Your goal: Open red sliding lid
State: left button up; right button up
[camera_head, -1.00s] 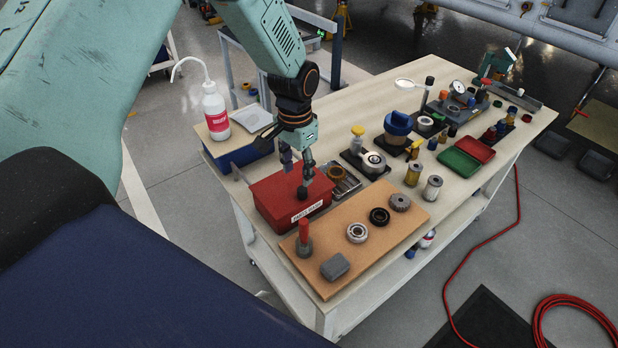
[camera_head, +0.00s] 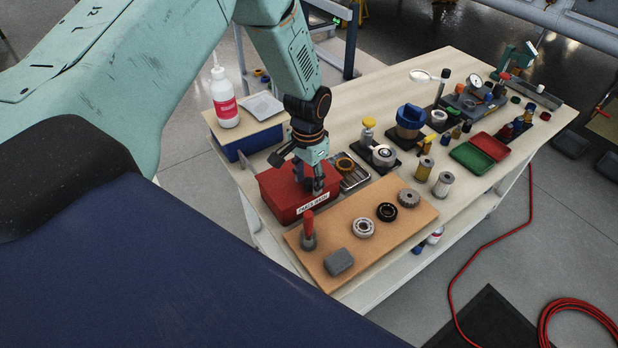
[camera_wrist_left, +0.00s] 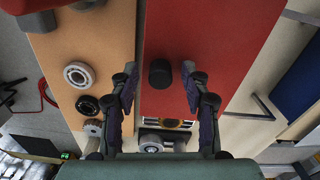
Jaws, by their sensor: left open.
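The red box (camera_head: 278,201) with its flat red lid stands on the workbench's near left part, a white label on its front side. In the left wrist view the red lid (camera_wrist_left: 215,35) fills the middle, with a round black knob (camera_wrist_left: 160,73) on it. My left gripper (camera_head: 309,188) points down over the box's right part. In the wrist view its open fingers (camera_wrist_left: 158,76) stand on both sides of the knob, with a gap on each side. I cannot tell whether the fingertips touch the lid. My right gripper is out of view.
An orange-brown board (camera_head: 335,246) with bearings, a grey block and a red-handled tool lies in front of the box. A metal tray (camera_head: 353,176) is close on its right. A blue box (camera_head: 238,148) with a white bottle (camera_head: 224,101) stands behind it.

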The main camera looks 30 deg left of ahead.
pick_arm(q)
grip_shut()
dwell(0.5)
jog(key=shift+w, duration=0.1)
